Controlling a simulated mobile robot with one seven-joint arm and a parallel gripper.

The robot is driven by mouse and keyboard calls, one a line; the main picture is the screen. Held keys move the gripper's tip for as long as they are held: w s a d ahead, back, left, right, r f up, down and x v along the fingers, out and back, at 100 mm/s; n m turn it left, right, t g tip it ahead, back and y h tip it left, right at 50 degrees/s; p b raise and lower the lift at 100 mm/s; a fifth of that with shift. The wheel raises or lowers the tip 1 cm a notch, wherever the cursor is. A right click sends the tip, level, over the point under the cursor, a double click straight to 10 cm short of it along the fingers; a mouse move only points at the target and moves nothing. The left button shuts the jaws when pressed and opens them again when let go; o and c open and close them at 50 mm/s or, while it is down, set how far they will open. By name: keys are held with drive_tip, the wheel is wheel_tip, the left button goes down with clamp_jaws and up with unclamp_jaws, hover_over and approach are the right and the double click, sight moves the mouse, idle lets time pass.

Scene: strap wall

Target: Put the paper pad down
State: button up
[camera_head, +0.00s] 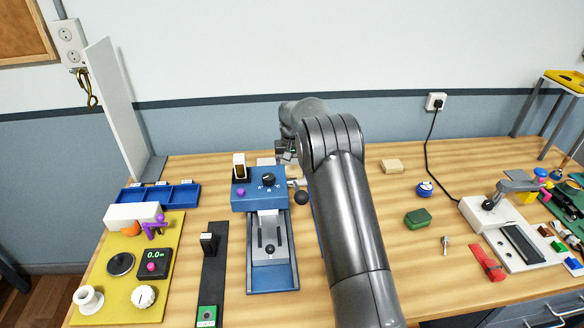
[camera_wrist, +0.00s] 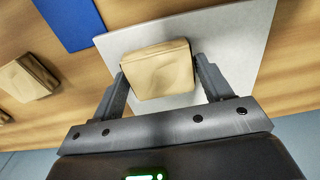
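A tan, block-like paper pad (camera_wrist: 158,72) sits between the two fingertips of my gripper (camera_wrist: 160,78) in the wrist view. Both fingers meet its sides, so my gripper is shut on it. Behind the pad lies a light grey plate (camera_wrist: 232,40) on the wooden table. Whether the pad touches the plate or hangs above it, I cannot tell.
A blue device (camera_head: 268,200) stands left of my arm. A green box (camera_head: 417,217) and a blue round item (camera_head: 424,189) lie to the right. The wall is close behind.

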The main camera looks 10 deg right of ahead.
sight(292, 169)
drive_tip(key=o, duration=0.4)
drive_tip(key=shift+c, duration=0.2)
wheel_tip(292, 169, up, 12)
drive_tip(key=s+d+r+t, duration=0.1)
drive_tip(key=s+d+r, duration=0.1)
drive_tip(key=s+r, duration=0.75)
drive_tip(key=s+d+r+t, duration=0.2)
drive_tip(key=s+r, duration=0.5)
drive_tip(key=s, duration=0.5)
drive_tip(key=s+d+f+t, duration=0.1)
drive_tip(key=s+f, duration=0.2)
drive_tip(key=s, duration=1)
drive_tip(key=s+d+f+t, duration=0.1)
drive_tip(key=s+f, duration=0.2)
drive_tip(key=s, duration=1)
drive_tip(key=shift+s+t, duration=0.25)
drive_tip(key=shift+t, duration=0.05)
